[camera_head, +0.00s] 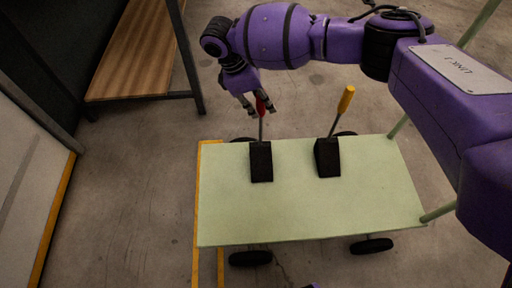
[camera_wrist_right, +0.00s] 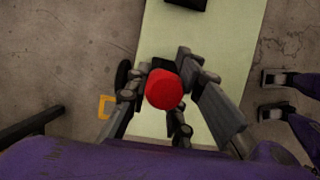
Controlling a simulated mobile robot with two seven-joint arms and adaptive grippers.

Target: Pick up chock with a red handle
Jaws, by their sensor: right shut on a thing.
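The chock with a red handle is a black block (camera_head: 261,162) on the pale green cart top, with a thin rod rising to the red handle (camera_head: 261,106). My right gripper (camera_head: 259,104) is shut around the red handle from above. In the right wrist view the round red handle end (camera_wrist_right: 164,89) sits between the fingers and hides most of the block. The block appears to rest upright on the cart; I cannot tell if it is slightly lifted. My left gripper (camera_wrist_right: 270,94) shows at the right of the wrist view, fingers apart and empty.
A second black chock (camera_head: 327,158) with a yellow handle (camera_head: 346,99) stands to the right on the cart (camera_head: 310,215). The cart's front half is bare. A wooden bench (camera_head: 135,55) stands at the back left. Yellow lines mark the floor left of the cart.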

